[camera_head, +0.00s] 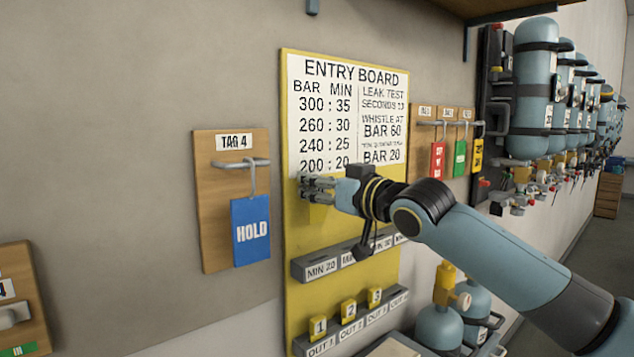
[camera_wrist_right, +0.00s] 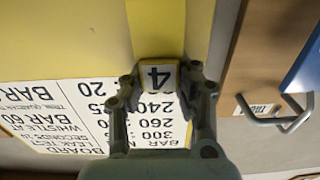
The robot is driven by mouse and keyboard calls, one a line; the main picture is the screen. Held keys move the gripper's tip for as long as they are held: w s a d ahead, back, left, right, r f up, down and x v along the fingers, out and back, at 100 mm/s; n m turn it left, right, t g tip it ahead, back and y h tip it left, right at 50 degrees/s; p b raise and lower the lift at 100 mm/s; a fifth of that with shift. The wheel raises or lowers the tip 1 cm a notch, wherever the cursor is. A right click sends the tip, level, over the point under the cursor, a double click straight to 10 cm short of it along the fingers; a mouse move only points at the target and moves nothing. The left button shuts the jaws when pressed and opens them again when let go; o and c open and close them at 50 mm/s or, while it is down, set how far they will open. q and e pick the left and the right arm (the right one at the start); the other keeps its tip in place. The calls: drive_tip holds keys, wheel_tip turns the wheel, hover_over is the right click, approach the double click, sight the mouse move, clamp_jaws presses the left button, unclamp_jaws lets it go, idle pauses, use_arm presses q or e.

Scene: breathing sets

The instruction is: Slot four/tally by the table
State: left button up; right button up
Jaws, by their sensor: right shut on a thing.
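My right gripper (camera_head: 318,188) is shut on the yellow number 4 tally (camera_wrist_right: 158,76), in front of the yellow entry board (camera_head: 300,235), just below the printed table. The table (camera_head: 330,120) reads 300:35, 260:30, 240:25 and 200:20. A grey upper slot rail (camera_head: 318,270) has labels from MIN 20 on the left; my arm hides part of it. A lower rail holds yellow tallies 1 (camera_head: 318,326), 2 (camera_head: 348,311) and 3 (camera_head: 375,298) above OUT labels. The OUT slot at the right end looks empty. My left gripper is out of view.
A wooden TAG 4 board (camera_head: 213,240) with a blue HOLD tag (camera_head: 251,231) hangs left of the entry board. Another wooden board (camera_head: 440,150) carries red, green and yellow tags. Breathing sets (camera_head: 532,85) line the right wall. Cylinders (camera_head: 438,328) stand below right.

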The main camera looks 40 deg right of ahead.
sight(319, 215)
drive_tip(key=shift+f+b, duration=1.65)
drive_tip(key=shift+f, duration=1.25)
drive_tip(key=shift+p, duration=0.75)
drive_tip(key=shift+f+b, duration=1.45)
drive_tip(key=shift+f, duration=0.7)
drive_tip(key=o, duration=1)
drive_tip(key=shift+c, duration=0.2)
drive_tip(key=shift+s, duration=0.15)
drive_tip(key=s+d, duration=0.1)
drive_tip(key=s, duration=1)
drive_tip(key=shift+s, duration=0.35)
